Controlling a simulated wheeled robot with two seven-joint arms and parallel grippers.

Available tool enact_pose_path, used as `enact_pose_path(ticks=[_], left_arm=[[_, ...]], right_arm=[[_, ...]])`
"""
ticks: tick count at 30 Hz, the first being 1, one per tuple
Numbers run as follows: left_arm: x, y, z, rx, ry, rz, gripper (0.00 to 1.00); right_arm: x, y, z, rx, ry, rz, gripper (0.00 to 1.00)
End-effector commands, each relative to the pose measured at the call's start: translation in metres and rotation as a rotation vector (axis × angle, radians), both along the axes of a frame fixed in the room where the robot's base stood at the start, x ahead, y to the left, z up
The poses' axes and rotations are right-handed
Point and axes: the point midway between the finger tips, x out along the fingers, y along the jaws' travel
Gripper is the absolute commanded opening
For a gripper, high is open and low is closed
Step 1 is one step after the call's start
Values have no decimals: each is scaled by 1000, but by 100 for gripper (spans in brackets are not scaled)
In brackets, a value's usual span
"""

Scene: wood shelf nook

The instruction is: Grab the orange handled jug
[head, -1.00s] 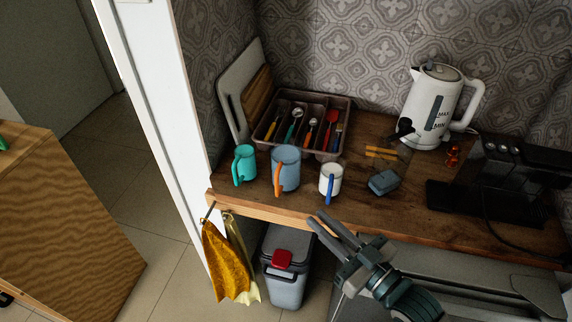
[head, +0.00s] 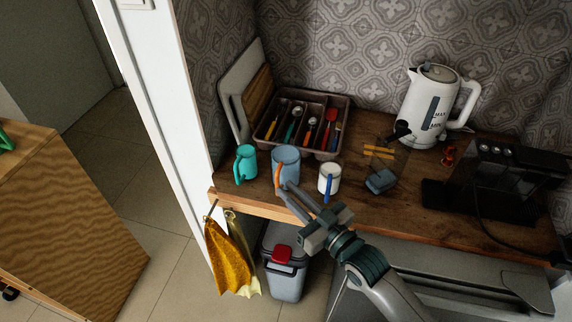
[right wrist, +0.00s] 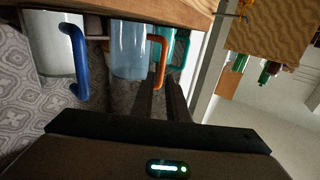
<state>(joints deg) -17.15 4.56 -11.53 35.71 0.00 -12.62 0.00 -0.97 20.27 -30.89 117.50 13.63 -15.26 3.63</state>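The jug with the orange handle (head: 278,174) has a light blue translucent body (head: 288,156) and stands upright near the counter's front edge. In the right wrist view its body (right wrist: 129,52) shows beside the orange handle (right wrist: 162,50). My right gripper (head: 288,189) is at the counter's front edge, just in front of the jug. Its two fingers are apart, with the lower end of the handle near the gap between the tips (right wrist: 159,76). I cannot tell whether they touch it. The jug stands on the counter. My left gripper is not in view.
A teal mug (head: 246,163) stands left of the jug, and a white mug with a blue handle (head: 331,172) stands right. A cutlery tray (head: 345,104) lies behind. A kettle (head: 416,115) and a dark machine (head: 497,185) are farther right. Cloths (head: 228,262) hang below the edge.

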Motion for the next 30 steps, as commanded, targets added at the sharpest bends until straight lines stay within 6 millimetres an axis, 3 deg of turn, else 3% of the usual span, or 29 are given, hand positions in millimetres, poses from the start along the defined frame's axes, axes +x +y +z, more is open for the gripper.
enact_pose_path(ticks=[7,18,30], left_arm=[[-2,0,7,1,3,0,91],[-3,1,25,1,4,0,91],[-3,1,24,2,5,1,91]], right_arm=[[7,5,2,0,0,0,14],[39,30,0,1,-1,1,14],[40,32,-1,-1,-1,1,14]])
